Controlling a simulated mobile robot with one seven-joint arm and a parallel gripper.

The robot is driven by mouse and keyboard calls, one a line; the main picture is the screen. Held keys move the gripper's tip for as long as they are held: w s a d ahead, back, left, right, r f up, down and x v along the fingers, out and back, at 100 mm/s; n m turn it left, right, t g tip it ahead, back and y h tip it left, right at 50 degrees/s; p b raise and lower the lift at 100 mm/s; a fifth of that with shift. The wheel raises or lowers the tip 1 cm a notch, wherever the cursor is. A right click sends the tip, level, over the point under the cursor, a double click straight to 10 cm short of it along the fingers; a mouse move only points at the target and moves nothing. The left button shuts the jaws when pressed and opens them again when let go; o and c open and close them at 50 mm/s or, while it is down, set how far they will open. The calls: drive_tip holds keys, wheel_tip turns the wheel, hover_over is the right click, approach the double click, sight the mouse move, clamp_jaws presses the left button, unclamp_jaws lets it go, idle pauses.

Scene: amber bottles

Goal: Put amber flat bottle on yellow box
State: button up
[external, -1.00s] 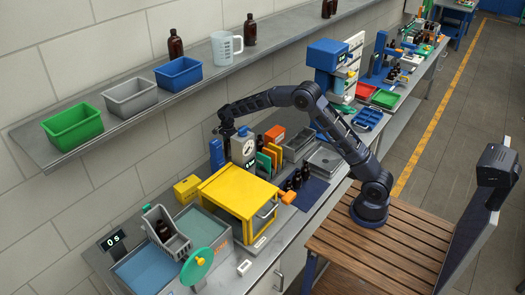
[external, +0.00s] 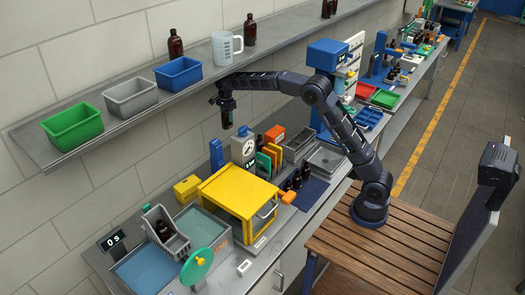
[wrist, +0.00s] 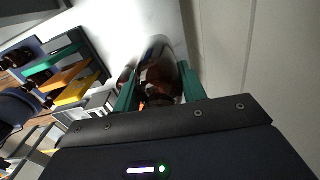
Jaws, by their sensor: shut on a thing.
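My gripper (external: 226,108) is shut on an amber bottle (wrist: 162,70), held between its green fingers in the wrist view. In the external view the bottle (external: 227,121) shows as a small dark shape below the gripper, in the air above the back of the bench. A small yellow box (external: 187,188) stands on the bench, lower and to the left of the gripper. A larger yellow cabinet (external: 232,190) with a front handle stands to its right. I cannot tell which of these the task names.
A grey machine with a dial (external: 243,148) and a blue block (external: 216,154) stand below the gripper. The wall shelf (external: 206,84) with bins, a jug and brown bottles is close behind it. Coloured upright plates (external: 267,158) stand right of the dial.

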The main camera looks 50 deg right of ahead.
drive_tip(key=shift+a+r, duration=0.3)
drive_tip(key=shift+r, duration=0.05)
drive_tip(key=s+a+r, duration=0.1)
drive_tip(key=a+r, duration=0.1)
drive_tip(key=a, duration=0.7)
drive_tip(key=s+a+r, duration=0.1)
drive_tip(key=a+r, duration=0.1)
drive_tip(key=a, duration=0.6)
wheel_tip(320, 180, up, 4)
drive_tip(key=r, duration=0.1)
hover_over(196, 183)
drive_tip(key=shift+n, duration=0.4)
wheel_tip(196, 183, down, 20)
drive_tip(key=shift+w, duration=0.1)
drive_tip(key=shift+f, duration=0.1)
drive_tip(key=o, duration=1.1)
drive_tip(key=shift+c, duration=0.2)
wheel_tip(196, 183, up, 12)
